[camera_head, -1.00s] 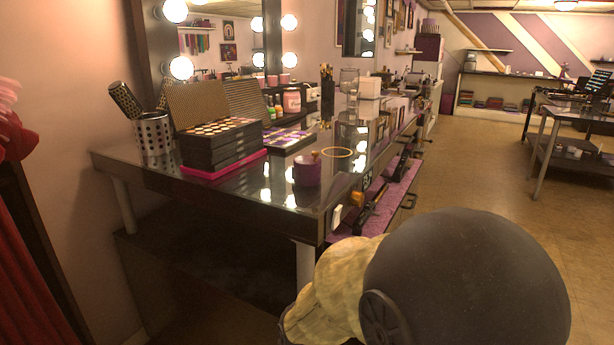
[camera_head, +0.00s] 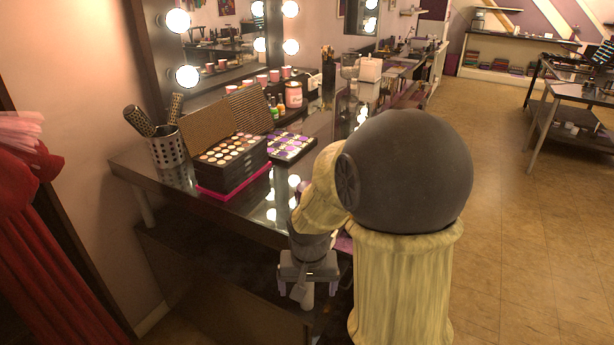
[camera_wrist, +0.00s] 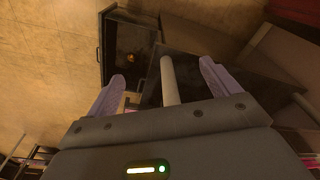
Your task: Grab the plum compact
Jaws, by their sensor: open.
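The plum compact is almost wholly hidden behind my arm in the head view. Only a thin purple sliver (camera_head: 303,187), which looks like its left edge, shows on the dark glossy vanity top (camera_head: 240,208). My gripper (camera_head: 303,294) hangs low in front of the vanity's near edge, below the top and apart from the compact. In the wrist view, my gripper (camera_wrist: 162,78) has its two purple-grey fingers spread wide with nothing between them. The compact cannot be made out in the wrist view.
A tiered makeup case (camera_head: 232,162) and a purple palette (camera_head: 290,146) stand on the vanity. A perforated brush cup (camera_head: 168,149) is at its left end. A pale table leg (camera_wrist: 169,80) and an open drawer (camera_wrist: 128,55) show beyond my fingers. Open floor lies to the right.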

